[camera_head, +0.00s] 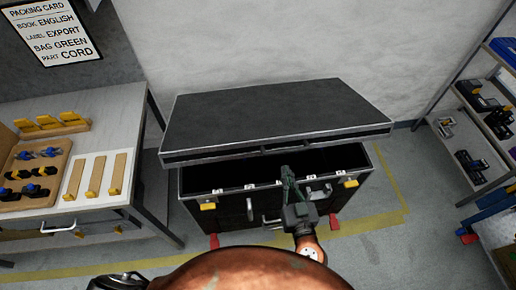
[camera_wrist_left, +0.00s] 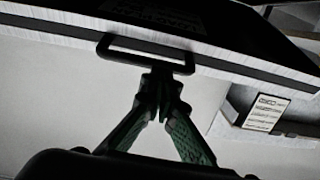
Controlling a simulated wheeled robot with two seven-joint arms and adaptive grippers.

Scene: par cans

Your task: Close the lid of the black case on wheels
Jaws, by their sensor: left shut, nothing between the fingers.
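The black case (camera_head: 235,213) stands on the floor against the wall, with metal edges, yellow latches and red wheel parts. Its lid (camera_head: 275,112) is hinged up at a low slant, leaving a dark gap above the front rim. My left gripper (camera_head: 287,172) is in front of the case's right half, fingers pointing up toward the lid's front edge. In the left wrist view its fingertips (camera_wrist_left: 162,78) are shut and empty, just at a black handle (camera_wrist_left: 148,50) on the lid's edge (camera_wrist_left: 230,52). I cannot tell if they touch it.
A workbench (camera_head: 125,105) with wooden trays and yellow-handled tools stands at the left. A shelf rack (camera_head: 480,150) with parts stands at the right. A sign (camera_head: 52,32) hangs at the upper left. Floor with yellow tape (camera_head: 380,222) lies clear right of the case.

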